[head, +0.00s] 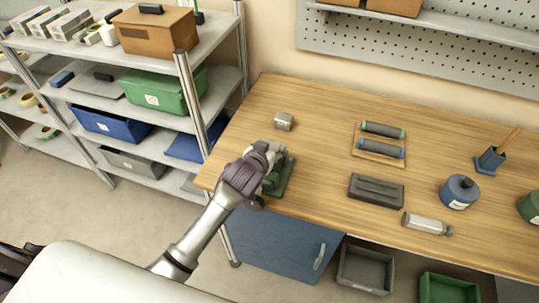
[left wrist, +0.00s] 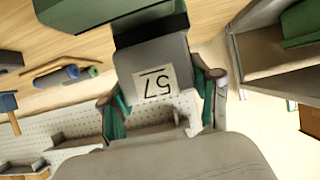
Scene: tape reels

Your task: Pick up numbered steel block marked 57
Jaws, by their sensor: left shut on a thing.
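The grey steel block marked 57 (left wrist: 165,62) fills the middle of the left wrist view, its white label upside down. My left gripper (left wrist: 161,92) is shut on it, with a finger on each side. In the head view my left gripper (head: 264,157) is at the table's left front edge, over a dark green fixture (head: 283,178), and mostly hides the held block. Green parts show just beyond the block in the left wrist view; I cannot tell whether it touches them. My right gripper is not in view.
Another small steel block (head: 284,121) stands behind my gripper on the wooden table (head: 318,190). A rack with two rollers (head: 380,140), a dark grey block (head: 376,189), a silver cylinder (head: 427,224) and a blue pot (head: 459,192) lie to the right. Shelving (head: 190,100) stands left.

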